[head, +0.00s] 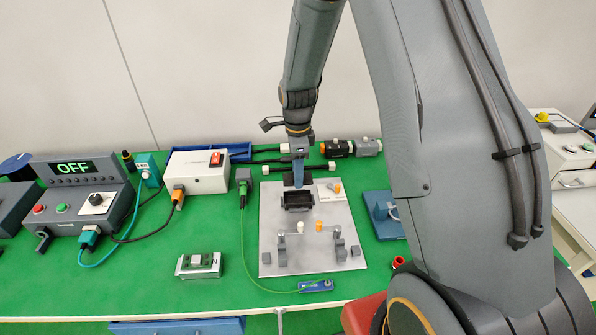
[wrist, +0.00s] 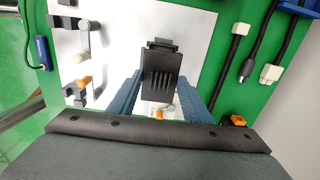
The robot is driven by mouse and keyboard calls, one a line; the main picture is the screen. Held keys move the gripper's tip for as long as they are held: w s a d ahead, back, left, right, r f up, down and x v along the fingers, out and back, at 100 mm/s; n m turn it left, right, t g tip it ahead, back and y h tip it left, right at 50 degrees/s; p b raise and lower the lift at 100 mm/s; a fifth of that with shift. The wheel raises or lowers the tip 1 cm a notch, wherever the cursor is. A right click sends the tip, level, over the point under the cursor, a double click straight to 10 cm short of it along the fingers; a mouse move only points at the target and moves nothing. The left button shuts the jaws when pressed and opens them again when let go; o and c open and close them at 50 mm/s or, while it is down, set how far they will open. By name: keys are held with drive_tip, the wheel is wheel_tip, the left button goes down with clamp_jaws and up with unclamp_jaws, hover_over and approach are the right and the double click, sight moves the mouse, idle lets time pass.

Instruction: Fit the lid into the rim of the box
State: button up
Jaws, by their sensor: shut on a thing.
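My gripper (head: 298,182) reaches down over the back part of a light grey plate. In the wrist view its two blue fingers (wrist: 161,78) are shut on the sides of a dark lid (wrist: 163,88) with a row of slots. The black box (head: 297,201) stands on the plate, its open top showing in the head view. The lid is at the back of the box and appears apart from its rim; its exact height is hard to tell. In the wrist view only a dark edge, probably the box (wrist: 161,43), shows beyond the lid, which hides the rest.
The grey plate (head: 270,255) carries small grey brackets, pegs and orange-topped parts (head: 319,226) in front of the box. Black cables with white ends (head: 266,170) lie behind it. A white switch box (head: 198,172) stands left, a blue device (head: 383,212) right. Green mat is free at front left.

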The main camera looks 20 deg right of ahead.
drive_tip(key=shift+f, duration=0.1)
idle(0.4)
drive_tip(key=shift+f+b, duration=1.4)
drive_tip(key=shift+f, duration=1.45)
drive_tip(key=shift+f, duration=0.85)
drive_tip(key=o, duration=1.1)
drive_tip(key=shift+r, duration=0.1)
wheel_tip(320, 180, up, 7)
drive_tip(key=shift+r+b, duration=0.15)
drive_tip(key=shift+b, duration=1.1)
drive_tip(key=shift+r, duration=0.15)
